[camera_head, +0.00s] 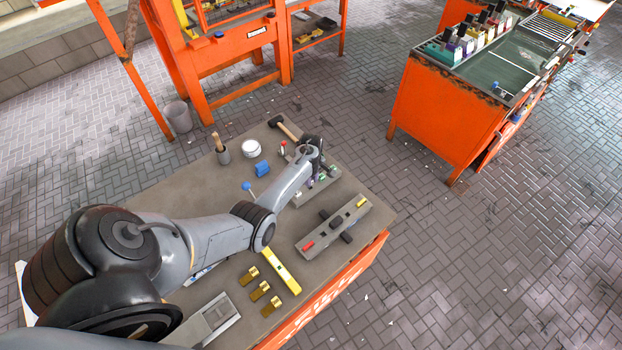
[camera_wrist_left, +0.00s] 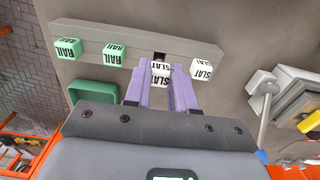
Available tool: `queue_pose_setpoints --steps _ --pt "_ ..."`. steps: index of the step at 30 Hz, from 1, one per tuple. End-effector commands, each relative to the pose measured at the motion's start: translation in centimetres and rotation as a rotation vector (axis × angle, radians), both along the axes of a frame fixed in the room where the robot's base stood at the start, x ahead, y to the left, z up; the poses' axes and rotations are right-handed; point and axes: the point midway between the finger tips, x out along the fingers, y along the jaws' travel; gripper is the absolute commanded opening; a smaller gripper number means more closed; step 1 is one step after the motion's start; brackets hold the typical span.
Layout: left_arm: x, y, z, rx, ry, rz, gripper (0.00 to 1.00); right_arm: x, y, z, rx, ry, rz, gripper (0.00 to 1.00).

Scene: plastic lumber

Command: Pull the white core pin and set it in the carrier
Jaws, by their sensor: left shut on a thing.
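My left gripper (camera_wrist_left: 159,70) has purple fingers shut on a white block marked SLAT (camera_wrist_left: 160,81), which I take to be the core pin. The block is just in front of a dark square hole in a grey bar (camera_wrist_left: 135,41); I cannot tell whether it is fully clear of the bar. Another white SLAT block (camera_wrist_left: 205,70) and two green RAIL blocks (camera_wrist_left: 115,54) sit along this bar. In the head view my left arm reaches over the grey bar (camera_head: 307,196), and my wrist hides part of it. I cannot tell which thing is the carrier.
A second grey bar (camera_head: 335,229) with red and yellow pieces lies nearer on the bench. A yellow bar (camera_head: 282,271), several brass pieces (camera_head: 260,291) and a grey tray (camera_head: 214,321) lie at the front. A mallet (camera_head: 286,129) and white roll (camera_head: 252,148) are behind.

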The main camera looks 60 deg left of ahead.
Motion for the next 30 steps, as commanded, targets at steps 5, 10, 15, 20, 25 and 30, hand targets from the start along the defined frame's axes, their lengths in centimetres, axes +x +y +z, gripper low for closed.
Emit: queue_pose_setpoints --steps 5,10,15,20,25,30 --pt "0.0 0.0 -0.1 0.0 -0.001 0.0 0.05 0.0 0.0 0.2 0.0 0.0 0.0 0.43" --pt "0.0 0.0 -0.2 0.0 -0.001 0.0 0.05 0.0 0.0 0.2 0.0 0.0 0.0 0.43" --pt "0.0 0.0 -0.2 0.0 0.0 0.0 0.05 0.0 -0.1 0.2 -0.004 0.0 0.002 0.43" --pt "0.0 0.0 -0.2 0.0 0.0 0.0 0.05 0.0 -0.2 0.1 -0.009 0.0 0.005 0.43" --pt "0.0 0.0 -0.6 -0.001 0.0 0.0 0.05 0.0 -0.2 -0.2 -0.009 0.0 0.006 0.43" --pt "0.0 0.0 -1.1 -0.001 0.0 0.0 0.05 0.0 -0.2 -0.5 -0.009 0.0 0.006 0.43"
